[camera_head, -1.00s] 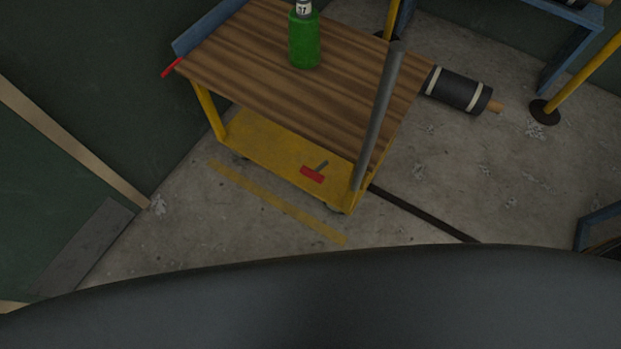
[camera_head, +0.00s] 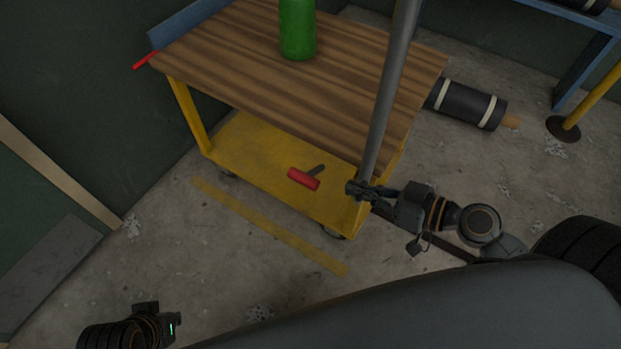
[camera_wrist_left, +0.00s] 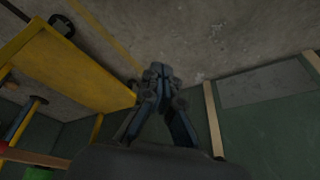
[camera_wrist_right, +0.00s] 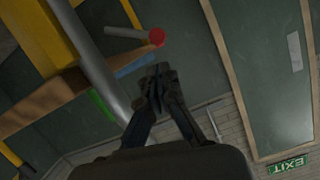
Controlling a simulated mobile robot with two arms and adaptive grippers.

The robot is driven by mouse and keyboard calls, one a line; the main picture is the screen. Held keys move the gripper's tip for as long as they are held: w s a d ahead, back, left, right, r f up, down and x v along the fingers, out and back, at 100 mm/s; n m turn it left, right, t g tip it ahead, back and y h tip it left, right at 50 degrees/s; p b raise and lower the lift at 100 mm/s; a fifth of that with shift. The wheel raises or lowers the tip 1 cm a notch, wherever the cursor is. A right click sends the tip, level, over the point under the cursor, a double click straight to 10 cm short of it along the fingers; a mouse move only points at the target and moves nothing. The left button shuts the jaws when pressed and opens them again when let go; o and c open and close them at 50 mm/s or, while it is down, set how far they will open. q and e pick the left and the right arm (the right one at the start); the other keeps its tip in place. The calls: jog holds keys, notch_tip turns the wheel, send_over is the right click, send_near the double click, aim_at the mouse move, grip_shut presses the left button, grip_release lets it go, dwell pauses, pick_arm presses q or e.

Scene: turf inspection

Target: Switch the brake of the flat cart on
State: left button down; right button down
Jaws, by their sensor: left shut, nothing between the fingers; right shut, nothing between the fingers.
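The flat cart (camera_head: 265,165) has a wooden top and a yellow lower deck. A short grey lever with a red grip (camera_head: 303,179) shows in front of the lower deck; a grey rod with a red end (camera_wrist_right: 156,37) in the right wrist view looks like the same lever. My right gripper (camera_head: 357,189) is shut and empty by the cart's front right corner, beside the lower end of a grey pole (camera_head: 385,100), right of the red grip. I cannot tell whether it touches the pole. My left gripper (camera_wrist_left: 158,73) is shut and empty; its wrist shows low left in the head view.
A green bottle (camera_head: 297,30) stands on the cart's top. A red stick (camera_head: 144,60) juts from its left edge. A black roller (camera_head: 466,104) lies on the floor behind. A dark bar lies along the floor at right. Floor left of the cart is mostly clear.

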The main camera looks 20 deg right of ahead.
aim_at(314, 180)
pick_arm(q)
jog(key=shift+s+r, duration=0.1)
jog(key=shift+r, duration=0.05)
pick_arm(e)
jog(key=shift+r, duration=0.45)
jog(key=shift+w, duration=0.1)
